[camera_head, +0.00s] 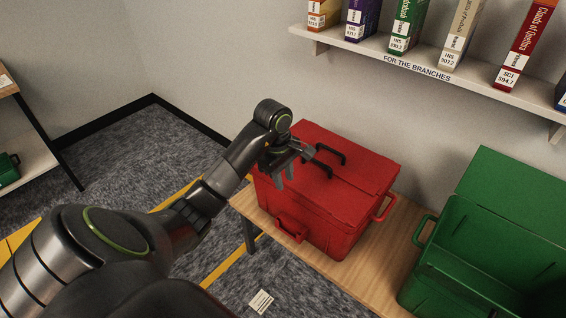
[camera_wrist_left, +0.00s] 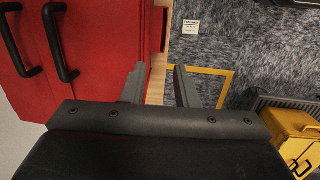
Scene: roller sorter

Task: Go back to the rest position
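My left gripper (camera_head: 284,178) is open and empty. It hangs at the left end of the red box (camera_head: 316,222), partly in front of it in the head view. In the left wrist view its two fingers (camera_wrist_left: 160,78) stand apart, with the wooden bench edge and floor showing between them. The red box also shows in the left wrist view (camera_wrist_left: 95,25), to the left of the fingers. Its top is closed, with two black handles (camera_head: 325,158). I cannot tell whether a finger touches the box. My right gripper is not in view.
The red box stands on a wooden bench (camera_head: 387,263). An open green box (camera_head: 460,262) is at the right. A wall shelf (camera_head: 430,70) with several labelled books is above. A yellow container (camera_wrist_left: 292,140) stands on the floor. Carpet (camera_head: 120,145) at the left is clear.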

